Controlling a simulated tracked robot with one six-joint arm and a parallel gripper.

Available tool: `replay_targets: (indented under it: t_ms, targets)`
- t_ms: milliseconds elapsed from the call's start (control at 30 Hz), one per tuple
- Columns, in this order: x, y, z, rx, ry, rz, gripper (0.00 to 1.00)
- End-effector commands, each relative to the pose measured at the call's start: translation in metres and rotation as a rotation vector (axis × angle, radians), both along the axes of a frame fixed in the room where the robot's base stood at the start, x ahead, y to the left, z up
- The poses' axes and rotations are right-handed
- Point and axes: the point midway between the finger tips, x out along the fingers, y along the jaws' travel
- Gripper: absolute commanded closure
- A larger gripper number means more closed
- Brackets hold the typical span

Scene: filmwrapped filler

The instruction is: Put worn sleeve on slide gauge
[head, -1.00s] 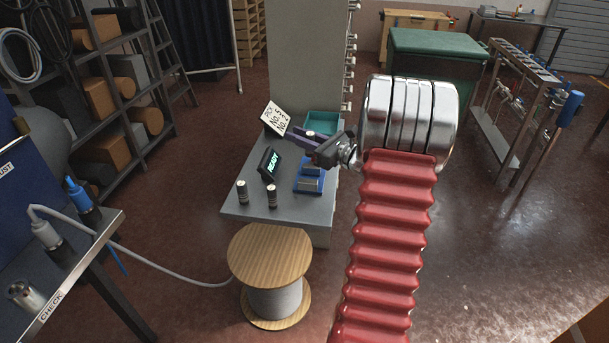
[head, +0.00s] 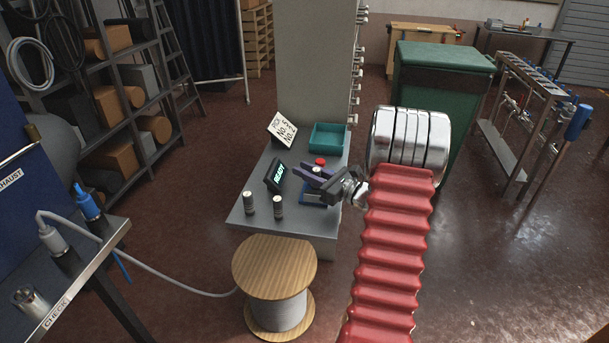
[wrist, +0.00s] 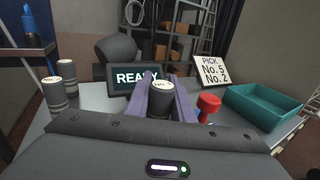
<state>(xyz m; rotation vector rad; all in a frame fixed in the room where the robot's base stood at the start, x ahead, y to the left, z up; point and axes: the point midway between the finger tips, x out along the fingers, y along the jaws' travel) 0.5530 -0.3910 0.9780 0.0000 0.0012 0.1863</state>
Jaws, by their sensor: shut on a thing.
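My gripper (head: 312,178) has purple fingers and is over the bench. In the wrist view the fingers (wrist: 163,97) are shut on a dark grey cylindrical sleeve (wrist: 160,106) with a pale, marked top, held upright.
Two similar sleeves (head: 249,203) (head: 278,205) stand at the bench's front left. A wooden-topped spool (head: 274,262) stands in front.

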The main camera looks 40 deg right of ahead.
Motion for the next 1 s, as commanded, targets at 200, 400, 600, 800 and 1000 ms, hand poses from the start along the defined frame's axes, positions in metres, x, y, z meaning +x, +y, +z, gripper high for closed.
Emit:
replay_targets:
  t_ms: [200,400,600,800,1000]
  targets:
    - [0.0001,0.0001,-0.0124,-0.001,-0.001,0.000,1.00]
    - [0.0000,0.0002,-0.0124,-0.001,-0.001,0.000,1.00]
    - [0.0001,0.0002,-0.0141,-0.001,-0.001,0.000,0.72]
    - [0.0001,0.0002,-0.0141,-0.001,-0.001,0.000,0.60]
    - [0.0001,0.0002,-0.0138,-0.001,-0.001,0.000,0.60]
